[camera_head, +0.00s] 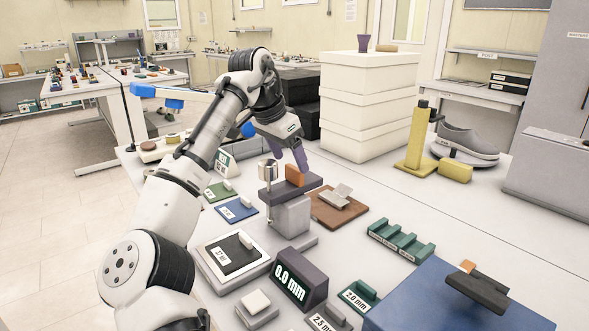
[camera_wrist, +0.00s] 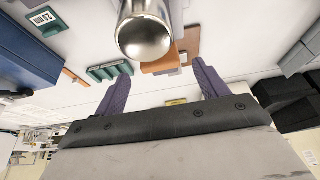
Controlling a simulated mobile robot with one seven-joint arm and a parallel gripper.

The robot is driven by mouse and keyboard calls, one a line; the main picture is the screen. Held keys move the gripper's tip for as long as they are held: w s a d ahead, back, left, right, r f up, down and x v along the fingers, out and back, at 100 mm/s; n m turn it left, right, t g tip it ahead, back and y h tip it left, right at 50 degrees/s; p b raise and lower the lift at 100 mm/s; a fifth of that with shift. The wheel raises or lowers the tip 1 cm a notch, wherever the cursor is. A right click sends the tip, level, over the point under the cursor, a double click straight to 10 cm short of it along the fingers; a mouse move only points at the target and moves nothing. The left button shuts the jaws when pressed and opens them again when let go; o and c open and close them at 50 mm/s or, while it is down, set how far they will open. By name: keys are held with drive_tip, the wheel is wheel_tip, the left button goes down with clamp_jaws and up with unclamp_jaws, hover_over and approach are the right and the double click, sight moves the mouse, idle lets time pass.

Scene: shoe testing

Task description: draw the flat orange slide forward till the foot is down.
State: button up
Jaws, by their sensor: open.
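The flat orange slide (camera_head: 294,174) stands up from the dark purple top of the gauge (camera_head: 289,216), right of the silver cylinder (camera_head: 268,172). In the wrist view the orange slide (camera_wrist: 160,65) shows partly behind the large silver cylinder (camera_wrist: 145,36). My gripper (camera_head: 288,160) is open, with purple fingers reaching down over the gauge. In the wrist view the orange slide lies in the gap between the fingertips (camera_wrist: 160,74), and I see no clear contact. I cannot make out the foot's lower end.
A dark display (camera_head: 299,278) in front reads 0.0 mm. A brown board (camera_head: 338,208) lies right of the gauge, with a green rack (camera_head: 400,240) farther right. A blue box (camera_head: 430,300) fills the front right. White boxes (camera_head: 367,108) stand behind.

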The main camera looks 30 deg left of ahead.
sight(294, 167)
drive_tip(key=shift+x, duration=2.25)
drive_tip(key=shift+d, duration=0.1)
drive_tip(key=shift+c, duration=0.2)
drive_tip(key=c, duration=1.3)
drive_tip(key=shift+r+p, duration=0.15)
drive_tip(key=shift+p, duration=0.25)
drive_tip(key=shift+c, duration=0.2)
